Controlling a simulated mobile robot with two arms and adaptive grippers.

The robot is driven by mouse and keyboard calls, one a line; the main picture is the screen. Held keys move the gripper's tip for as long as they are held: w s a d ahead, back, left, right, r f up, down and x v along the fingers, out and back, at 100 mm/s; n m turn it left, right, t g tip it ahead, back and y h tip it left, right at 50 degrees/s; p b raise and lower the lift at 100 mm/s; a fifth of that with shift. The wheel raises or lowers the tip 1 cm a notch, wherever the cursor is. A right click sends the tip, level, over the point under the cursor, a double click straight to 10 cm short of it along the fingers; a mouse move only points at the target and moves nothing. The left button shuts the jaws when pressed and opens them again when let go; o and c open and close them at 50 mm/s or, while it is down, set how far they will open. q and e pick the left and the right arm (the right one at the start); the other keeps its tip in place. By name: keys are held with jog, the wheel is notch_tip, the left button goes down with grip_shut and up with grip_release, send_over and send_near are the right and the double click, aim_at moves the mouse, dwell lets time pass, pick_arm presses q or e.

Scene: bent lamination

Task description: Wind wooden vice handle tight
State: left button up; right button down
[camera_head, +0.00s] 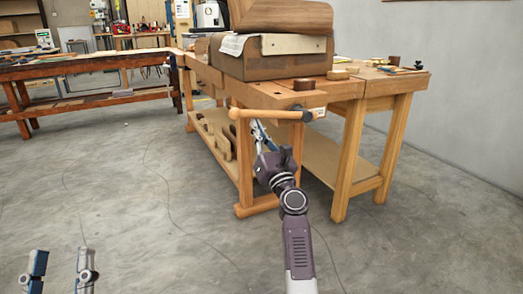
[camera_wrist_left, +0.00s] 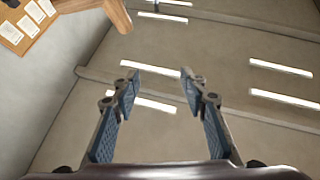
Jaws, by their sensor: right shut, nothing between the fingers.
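The wooden vice handle (camera_head: 272,114) is a light rod lying nearly level at the front end of the workbench, with rounded ends. My right gripper (camera_head: 259,129) is just below the handle's left half, pointing up at it. Its fingers are shut with nothing between them; I cannot tell whether they touch the rod. My left gripper (camera_head: 60,262) is low at the bottom left, far from the vice, with its fingers apart and empty. In the left wrist view its open fingers (camera_wrist_left: 160,85) point up toward the ceiling.
The workbench (camera_head: 345,92) carries a large dark wooden form (camera_head: 285,65) and small blocks. Its legs and lower shelf (camera_head: 330,160) are close to my right arm. A second bench (camera_head: 85,65) stands at the back left.

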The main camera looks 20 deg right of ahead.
aim_at(258, 114)
notch_tip(258, 114, up, 2)
jog(key=shift+d+r+p, duration=0.1)
jog(key=shift+r+p, duration=0.15)
jog(key=shift+p, duration=0.9)
pick_arm(q)
jog(key=w+a+f+g+y+p, duration=0.1)
jog(key=a+f+g+y, duration=0.1)
jog(key=f+g, duration=0.6)
jog(key=w+a+f+g+y+p, duration=0.1)
jog(key=f+g+y, duration=0.15)
jog(key=f, duration=1.05)
pick_arm(e)
jog(key=shift+d+r, duration=0.1)
jog(key=shift+r, duration=0.65)
pick_arm(q)
jog(key=s+a+f+g+y+p, duration=0.1)
jog(key=s+a+f+g, duration=0.2)
jog(key=s+f+g, duration=0.2)
jog(key=s+a+f+n+g+y+p, duration=0.1)
jog(key=s+f+g, duration=0.4)
jog(key=s, duration=0.7)
jog(key=shift+s+a+f+p, duration=0.2)
jog(key=shift+a+f+p, duration=0.5)
jog(key=shift+a, duration=0.45)
pick_arm(e)
jog(key=shift+d+r+m+h, duration=0.25)
jog(key=shift+r+m+h, duration=0.55)
jog(key=shift+r+m, duration=0.2)
